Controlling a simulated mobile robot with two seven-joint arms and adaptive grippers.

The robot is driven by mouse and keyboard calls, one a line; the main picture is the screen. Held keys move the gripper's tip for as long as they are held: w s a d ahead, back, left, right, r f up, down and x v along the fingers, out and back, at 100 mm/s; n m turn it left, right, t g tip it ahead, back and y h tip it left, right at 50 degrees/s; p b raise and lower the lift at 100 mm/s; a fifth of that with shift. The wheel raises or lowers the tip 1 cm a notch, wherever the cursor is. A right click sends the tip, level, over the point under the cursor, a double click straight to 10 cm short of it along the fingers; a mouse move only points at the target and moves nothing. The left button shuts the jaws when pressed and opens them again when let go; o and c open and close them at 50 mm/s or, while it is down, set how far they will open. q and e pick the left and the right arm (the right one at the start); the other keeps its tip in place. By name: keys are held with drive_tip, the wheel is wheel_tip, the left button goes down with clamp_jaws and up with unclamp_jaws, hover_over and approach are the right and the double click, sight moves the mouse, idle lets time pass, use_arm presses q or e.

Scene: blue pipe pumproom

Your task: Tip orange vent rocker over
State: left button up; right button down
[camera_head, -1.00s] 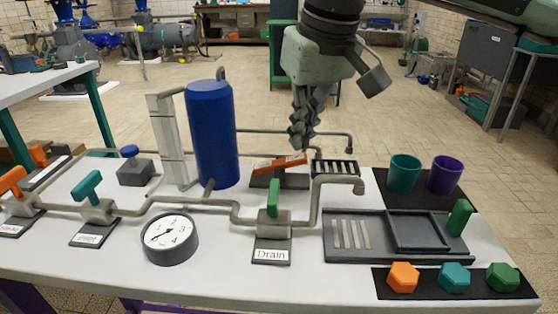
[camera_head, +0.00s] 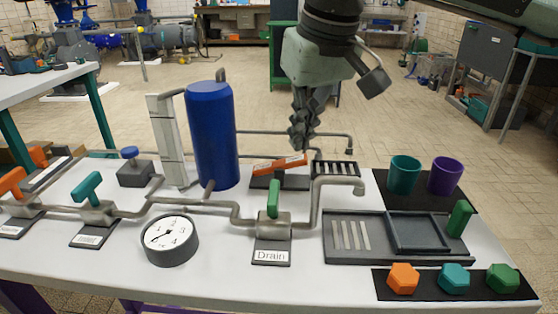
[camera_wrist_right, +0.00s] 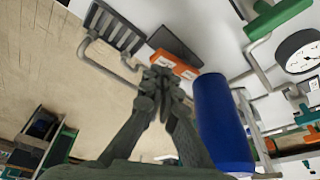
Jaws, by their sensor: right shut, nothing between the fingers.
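The orange vent rocker (camera_head: 278,165) sits on a dark base behind the green Drain valve handle (camera_head: 273,199). Its right end is slightly higher than its left in the head view. My right gripper (camera_head: 302,148) points down, shut and empty, with its tips just above the rocker's right end. In the right wrist view, the closed fingertips (camera_wrist_right: 160,76) overlap the near edge of the orange rocker (camera_wrist_right: 177,65); I cannot tell whether they touch it. My left gripper is not in view.
A blue tank (camera_head: 212,135) stands left of the rocker. A dark slotted rack (camera_head: 335,169) and a grey pipe (camera_head: 340,183) are close on the right. A pressure gauge (camera_head: 169,240), teal cup (camera_head: 404,173) and purple cup (camera_head: 445,174) share the white table.

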sight(300, 158)
drive_tip(key=shift+f, duration=0.15)
drive_tip(key=shift+f+b, duration=1.3)
drive_tip(key=shift+f, duration=0.35)
drive_tip(key=shift+r+p, duration=2.9)
drive_tip(key=shift+r, duration=1.4)
drive_tip(key=shift+f, duration=0.1)
